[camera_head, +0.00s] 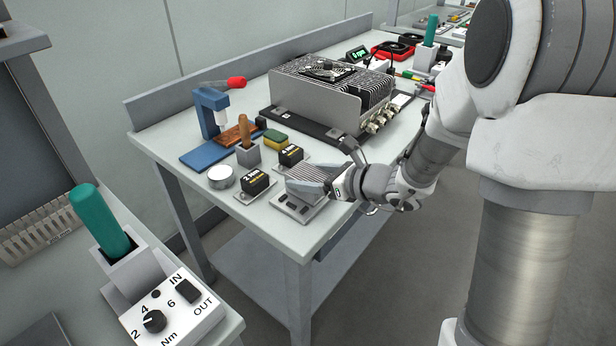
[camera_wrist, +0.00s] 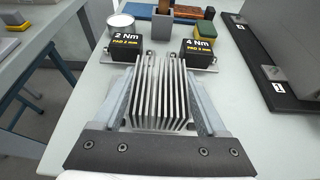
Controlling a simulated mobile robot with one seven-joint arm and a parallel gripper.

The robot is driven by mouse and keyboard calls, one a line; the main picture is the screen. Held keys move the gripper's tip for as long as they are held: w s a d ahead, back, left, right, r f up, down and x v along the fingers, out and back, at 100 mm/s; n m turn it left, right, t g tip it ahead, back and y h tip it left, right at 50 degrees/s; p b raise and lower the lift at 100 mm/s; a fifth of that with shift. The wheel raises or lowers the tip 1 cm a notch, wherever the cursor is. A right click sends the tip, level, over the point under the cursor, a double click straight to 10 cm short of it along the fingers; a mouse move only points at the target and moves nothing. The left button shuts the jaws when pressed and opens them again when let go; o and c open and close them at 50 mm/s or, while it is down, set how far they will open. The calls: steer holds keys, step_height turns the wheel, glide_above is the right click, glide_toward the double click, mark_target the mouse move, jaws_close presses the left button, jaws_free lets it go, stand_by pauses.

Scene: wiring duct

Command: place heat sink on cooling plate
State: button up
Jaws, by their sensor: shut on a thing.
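The heat sink (camera_wrist: 160,92) is a silver block of upright parallel fins. My gripper (camera_head: 318,183) is shut on it, with one finger along each side, as the wrist view shows (camera_wrist: 160,100). The cooling plate is probably the flat grey plate (camera_head: 293,207) with dark slots near the table's front corner. In the head view the heat sink (camera_head: 304,181) is over or on this plate; I cannot tell whether they touch. In the wrist view the heat sink and fingers hide most of what lies under them.
Two black boxes, marked 2 Nm (camera_head: 256,183) and 4 Nm (camera_head: 291,156), stand on plates just beyond. A round tin (camera_head: 221,177), a grey holder (camera_head: 248,156) and a yellow-green sponge (camera_head: 275,140) are behind. A large finned unit (camera_head: 318,99) fills the table's middle.

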steer(key=shift+f, duration=0.15)
steer(key=o, duration=1.5)
steer(key=shift+o, duration=0.2)
